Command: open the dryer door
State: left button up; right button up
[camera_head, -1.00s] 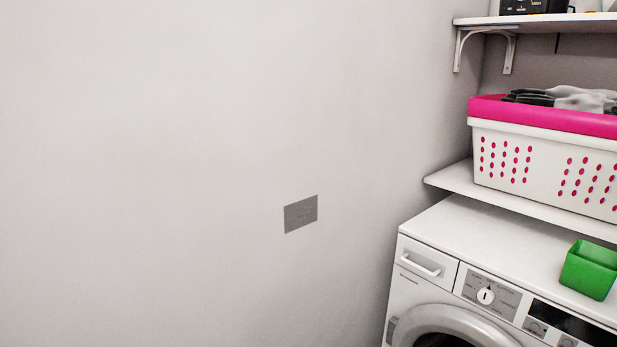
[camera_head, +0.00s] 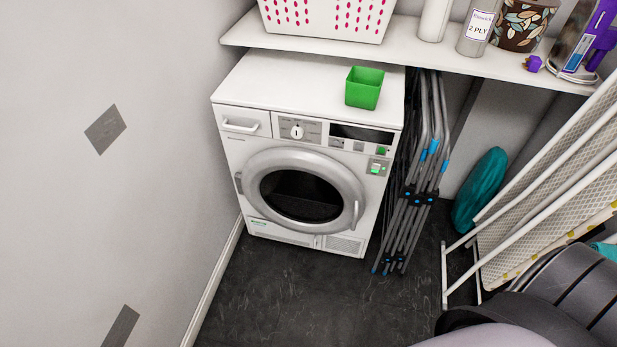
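The white dryer (camera_head: 232,152) stands against the left wall at the back of the nook. Its round door, with a silver ring (camera_head: 262,168) and a dark window (camera_head: 300,196), is closed. A curved handle (camera_head: 356,212) sits on the right side of the ring. The control panel (camera_head: 299,129) with a dial runs along the top front. Neither of my grippers is in view.
A green box (camera_head: 364,88) sits on the dryer top. Folded drying racks (camera_head: 414,190) stand close on its right, then a teal bag (camera_head: 480,190) and an ironing board (camera_head: 560,200). A dark rounded object (camera_head: 560,295) is at lower right. Dark floor (camera_head: 290,300) before the dryer is clear.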

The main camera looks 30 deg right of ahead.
aim_at(297, 190)
jog(key=z, duration=0.7)
